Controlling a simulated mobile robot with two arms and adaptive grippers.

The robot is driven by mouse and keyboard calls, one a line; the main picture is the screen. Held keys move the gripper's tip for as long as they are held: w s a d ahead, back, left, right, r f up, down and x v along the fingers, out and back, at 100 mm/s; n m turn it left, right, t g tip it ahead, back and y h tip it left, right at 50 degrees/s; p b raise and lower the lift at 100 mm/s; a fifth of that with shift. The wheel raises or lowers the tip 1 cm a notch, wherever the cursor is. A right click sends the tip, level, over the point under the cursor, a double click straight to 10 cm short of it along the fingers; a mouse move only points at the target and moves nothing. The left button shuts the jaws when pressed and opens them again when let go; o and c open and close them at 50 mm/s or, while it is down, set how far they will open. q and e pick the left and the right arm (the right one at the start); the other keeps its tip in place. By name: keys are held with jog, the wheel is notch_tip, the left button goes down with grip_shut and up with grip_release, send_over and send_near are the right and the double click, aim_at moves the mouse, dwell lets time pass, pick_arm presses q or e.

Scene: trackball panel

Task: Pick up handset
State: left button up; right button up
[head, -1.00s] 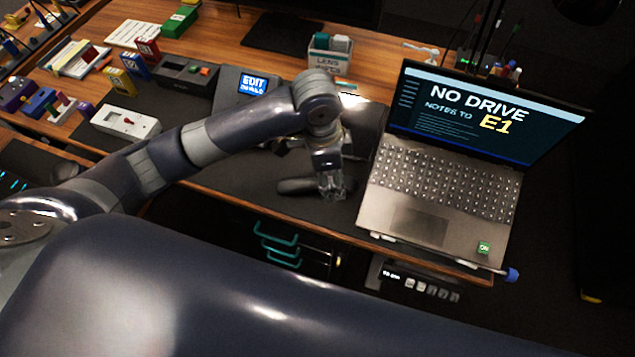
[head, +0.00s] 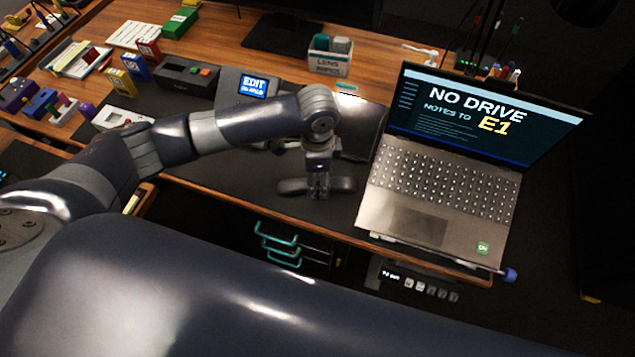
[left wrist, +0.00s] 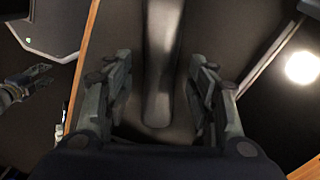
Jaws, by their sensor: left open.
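The dark grey handset (head: 343,185) lies on the dark desk mat near the desk's front edge, left of the laptop. My left gripper (head: 318,194) points down over the handset's middle, hiding that part in the head view. In the left wrist view the handset (left wrist: 160,65) runs lengthwise between the two open fingers of my left gripper (left wrist: 160,92), with a gap on each side. What looks like my right gripper (left wrist: 28,80) shows at the left of the left wrist view, too dark to tell its opening.
An open laptop (head: 437,190) stands right of the handset. A console with a lit screen (head: 253,86) and a lens wipes box (head: 330,57) are behind. Several small coloured blocks and devices fill the desk's left. Teal-handled tools (head: 278,245) show below the front edge.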

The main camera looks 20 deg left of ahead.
pick_arm(q)
notch_tip(320, 180, down, 2)
jog(key=shift+f, duration=0.1)
grip_shut()
dwell(0.4)
